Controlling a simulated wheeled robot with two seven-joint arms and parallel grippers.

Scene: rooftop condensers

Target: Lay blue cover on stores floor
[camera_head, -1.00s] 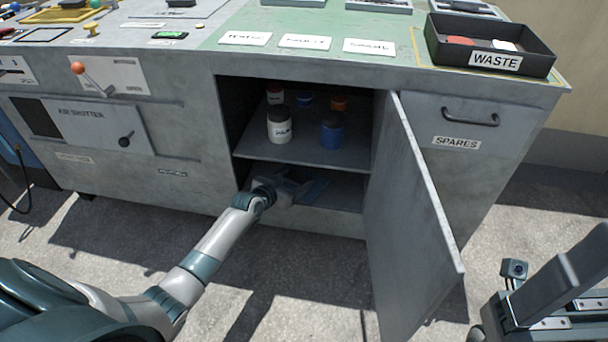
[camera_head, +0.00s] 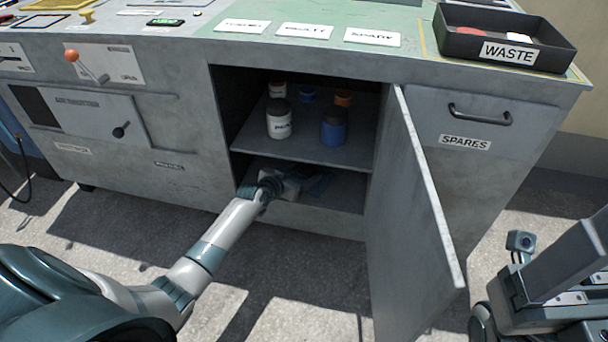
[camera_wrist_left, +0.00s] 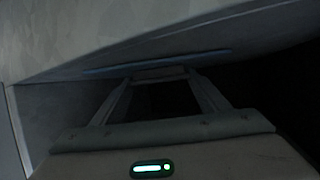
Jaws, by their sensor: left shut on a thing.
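The blue cover (camera_head: 320,184) shows as a dark, flat blue patch in the shaded lower compartment of the open cabinet. My left gripper (camera_head: 300,184) reaches into that compartment, below the shelf, and is shut on the cover. In the left wrist view the cover (camera_wrist_left: 150,65) is a thin blue strip, seen edge-on across the fingertips (camera_wrist_left: 160,74). The stores floor (camera_head: 335,193) is the grey bottom of this compartment. Shadow hides whether the cover touches it. My right gripper (camera_head: 565,272) is at the lower right, outside the cabinet; its jaw state is unclear.
The shelf (camera_head: 300,150) above holds a white jar (camera_head: 279,121), a blue jar (camera_head: 333,128) and smaller containers behind. The open door (camera_head: 412,210) stands out at the right of the opening. A waste tray (camera_head: 462,45) sits on the bench top.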

